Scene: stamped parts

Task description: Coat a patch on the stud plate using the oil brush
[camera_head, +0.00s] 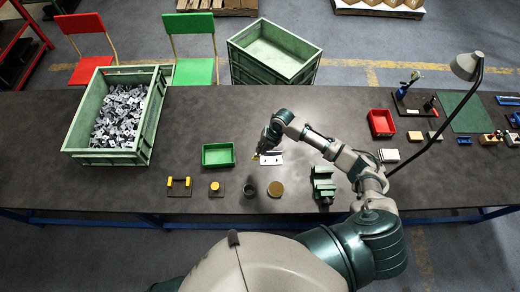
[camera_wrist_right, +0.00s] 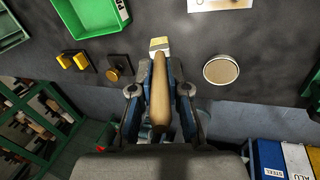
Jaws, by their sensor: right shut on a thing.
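My right gripper (camera_head: 265,146) is shut on the oil brush, near the left end of the stud plate. In the right wrist view, the brush's wooden handle (camera_wrist_right: 159,100) lies between the fingers, with its pale bristle head (camera_wrist_right: 159,45) pointing away from me. The stud plate (camera_head: 272,159) is a flat white piece on the dark table, partly hidden by the gripper; an edge of it shows at the top of the wrist view (camera_wrist_right: 222,4). I cannot tell whether the bristles touch it. My left gripper is not in view.
A green tray (camera_head: 218,155) is left, a green vise (camera_head: 323,184) right. A large green bin (camera_head: 76,138) of metal parts stands far left.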

